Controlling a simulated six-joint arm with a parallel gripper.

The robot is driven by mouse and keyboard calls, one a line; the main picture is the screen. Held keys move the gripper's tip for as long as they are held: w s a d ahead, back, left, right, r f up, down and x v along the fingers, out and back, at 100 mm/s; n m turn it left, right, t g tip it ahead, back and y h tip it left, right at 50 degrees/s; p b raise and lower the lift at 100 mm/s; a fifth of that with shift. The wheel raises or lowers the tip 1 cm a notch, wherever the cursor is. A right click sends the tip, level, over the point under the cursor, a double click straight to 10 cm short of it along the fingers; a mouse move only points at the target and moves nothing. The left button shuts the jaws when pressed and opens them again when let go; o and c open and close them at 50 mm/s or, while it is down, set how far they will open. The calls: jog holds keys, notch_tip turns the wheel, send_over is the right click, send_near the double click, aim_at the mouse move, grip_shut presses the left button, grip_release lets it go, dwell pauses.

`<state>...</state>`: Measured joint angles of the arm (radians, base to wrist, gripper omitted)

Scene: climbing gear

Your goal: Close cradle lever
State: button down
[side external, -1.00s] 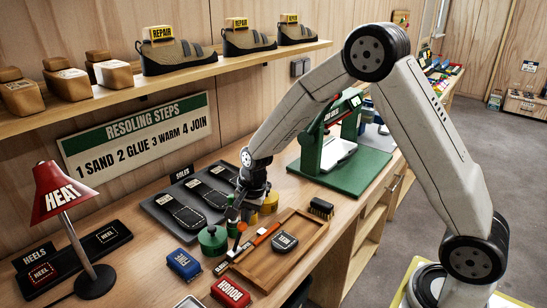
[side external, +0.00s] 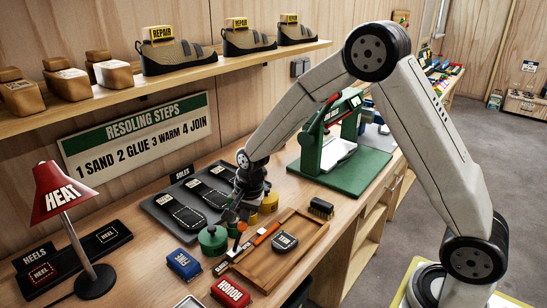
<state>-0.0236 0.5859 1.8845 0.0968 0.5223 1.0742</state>
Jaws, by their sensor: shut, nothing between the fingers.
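A green press-like cradle (side external: 345,165) stands on the bench right of centre, with a green upright frame and a white piece on its base.
A green jar (side external: 212,239) and a yellow jar (side external: 269,201) stand close to my gripper. A wooden tray (side external: 310,246) with tools lies in front, and a dark sole tray (side external: 158,206) behind left. Blue (side external: 184,264) and red (side external: 230,292) blocks, a brush (side external: 321,208) and a red lamp (side external: 62,190) stand around.

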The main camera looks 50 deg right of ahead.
jog(key=shift+a+r+h, duration=0.3)
jog(key=shift+a+h, duration=0.15)
jog(key=shift+h, duration=0.15)
dwell(0.3)
jog(key=shift+a+r+h, duration=0.25)
jog(key=shift+a+h, duration=0.25)
jog(key=shift+h, duration=0.2)
jog(key=shift+a+r+h, duration=0.25)
jog(key=shift+a+h, duration=0.65)
jog(key=shift+h, duration=0.2)
jog(key=a+h, duration=0.2)
jog(key=h, duration=0.1)
jog(key=shift+a+r+n+h, duration=0.1)
jog(key=shift+a+n+h, duration=0.2)
jog(key=shift+a+n, duration=0.1)
jog(key=shift+d, duration=0.15)
jog(key=shift+r, duration=0.25)
jog(key=shift+r, duration=0.55)
